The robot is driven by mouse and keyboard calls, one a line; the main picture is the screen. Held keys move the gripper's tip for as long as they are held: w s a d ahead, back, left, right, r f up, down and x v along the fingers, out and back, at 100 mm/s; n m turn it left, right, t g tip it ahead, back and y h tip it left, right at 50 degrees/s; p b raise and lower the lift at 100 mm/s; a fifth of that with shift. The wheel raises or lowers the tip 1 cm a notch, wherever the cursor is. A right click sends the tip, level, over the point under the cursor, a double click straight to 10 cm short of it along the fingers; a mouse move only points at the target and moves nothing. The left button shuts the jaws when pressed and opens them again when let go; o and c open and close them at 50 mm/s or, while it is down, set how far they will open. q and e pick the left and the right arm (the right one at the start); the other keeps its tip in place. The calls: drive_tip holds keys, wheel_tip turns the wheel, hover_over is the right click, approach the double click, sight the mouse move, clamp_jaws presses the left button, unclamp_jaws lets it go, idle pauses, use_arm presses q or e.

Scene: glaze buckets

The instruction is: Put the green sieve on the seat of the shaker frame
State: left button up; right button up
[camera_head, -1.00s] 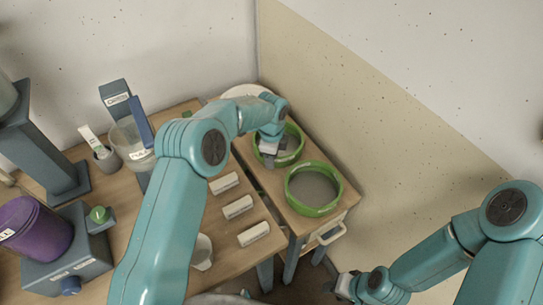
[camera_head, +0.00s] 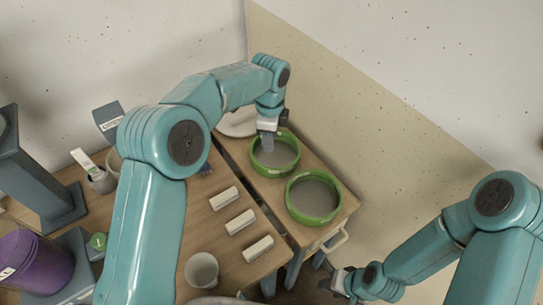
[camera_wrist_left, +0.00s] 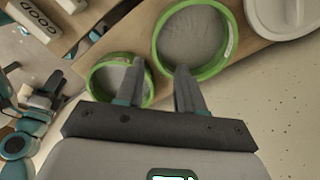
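Two green sieves stand on a narrow wooden trolley top, a back one (camera_head: 291,165) and a front one (camera_head: 336,210). In the left wrist view the back sieve (camera_wrist_left: 232,38) looks larger and the front sieve (camera_wrist_left: 92,84) smaller. My left gripper (camera_head: 268,146) is over the left part of the back sieve. In the left wrist view its fingers (camera_wrist_left: 160,80) are apart with nothing held between them. A grey-blue upright stand (camera_head: 28,180) at the left may be the shaker frame; I cannot tell which part is its seat. My right gripper (camera_head: 338,282) is low at the bottom centre, its fingers unclear.
A white basin (camera_head: 232,126) is behind the sieves. Several white labelled blocks (camera_head: 240,222) and a white cup (camera_head: 201,270) are on the table. A purple bucket (camera_head: 40,265) stands at the lower left. A wall (camera_head: 400,130) closes off the right side of the trolley.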

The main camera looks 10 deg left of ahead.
sight(270, 169)
use_arm(q)
wheel_tip(270, 169, down, 15)
drive_tip(key=shift+s+r, duration=0.1)
drive_tip(key=shift+s, duration=0.05)
clamp_jaws()
use_arm(e)
drive_tip(key=shift+d+f, duration=0.1)
drive_tip(key=shift+f, duration=0.7)
